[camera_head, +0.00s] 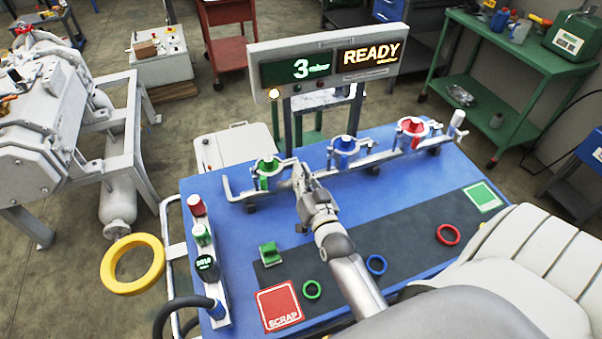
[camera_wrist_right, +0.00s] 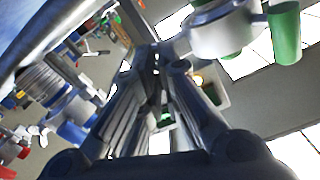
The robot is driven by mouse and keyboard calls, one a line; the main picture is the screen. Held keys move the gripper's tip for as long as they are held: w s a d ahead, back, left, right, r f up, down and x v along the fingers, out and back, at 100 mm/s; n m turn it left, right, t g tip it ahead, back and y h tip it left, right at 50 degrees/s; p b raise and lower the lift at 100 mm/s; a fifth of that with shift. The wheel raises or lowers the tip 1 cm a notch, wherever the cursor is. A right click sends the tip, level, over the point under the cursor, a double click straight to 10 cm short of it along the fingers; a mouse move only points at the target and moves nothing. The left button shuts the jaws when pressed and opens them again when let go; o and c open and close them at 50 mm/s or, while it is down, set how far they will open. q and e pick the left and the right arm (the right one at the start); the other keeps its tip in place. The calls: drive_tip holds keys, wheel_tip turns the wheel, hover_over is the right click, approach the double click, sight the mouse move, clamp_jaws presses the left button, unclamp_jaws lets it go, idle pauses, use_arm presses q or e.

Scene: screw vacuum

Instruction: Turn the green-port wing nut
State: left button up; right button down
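The green port (camera_head: 267,167) stands at the left end of the metal pipe on the blue table, with a clamp around it. Its wing nut is too small and too close to my gripper to make out. My right gripper (camera_head: 299,176) is just right of the green port, its fingers at the clamp's right side. I cannot tell whether they touch. In the right wrist view, the fingers (camera_wrist_right: 163,62) reach away from the camera; whether they grip anything is unclear. A pale round fitting (camera_wrist_right: 225,32) and a green cylinder (camera_wrist_right: 285,32) show at upper right there. My left gripper is out of view.
The blue port (camera_head: 345,147) and red port (camera_head: 413,128) sit further right along the pipe. Green (camera_head: 312,289), blue (camera_head: 376,264) and red (camera_head: 448,234) rings lie on the dark mat. A green block (camera_head: 270,252) stands near the red scrap square (camera_head: 279,305). A display (camera_head: 327,70) reads READY.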

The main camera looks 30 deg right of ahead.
drive_tip(key=shift+m, duration=0.9)
drive_tip(key=shift+f, duration=0.1)
drive_tip(key=c, duration=1.6)
unclamp_jaws()
drive_tip(key=shift+c, duration=0.2)
drive_tip(key=v, duration=1.2)
